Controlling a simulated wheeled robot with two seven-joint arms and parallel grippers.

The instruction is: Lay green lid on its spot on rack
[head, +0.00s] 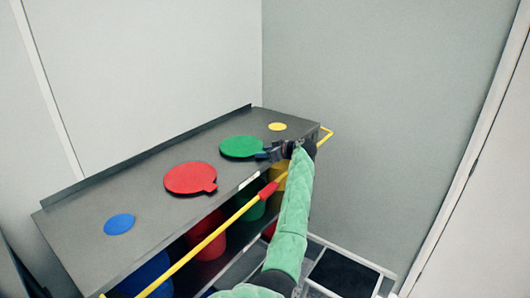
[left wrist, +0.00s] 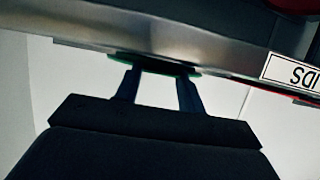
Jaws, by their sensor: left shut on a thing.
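The green lid (head: 241,147) is a flat round disc on or just above the grey top of the rack (head: 150,165), between the red lid and the yellow disc. My left gripper (head: 272,152) is at the lid's right side, shut on its tab. In the left wrist view, the two fingers of the gripper (left wrist: 156,80) reach a thin green edge of the lid (left wrist: 150,66) at the rack's edge. I cannot tell whether the lid touches the surface. Any spot under it is hidden. My right gripper is not in view.
The red lid (head: 190,178) with a tab lies on the rack top. A blue disc (head: 119,224) is at the near left and a yellow disc (head: 278,127) at the far end. A yellow rail (head: 215,234) runs along the front, with coloured bins, including a red one (head: 207,238), below.

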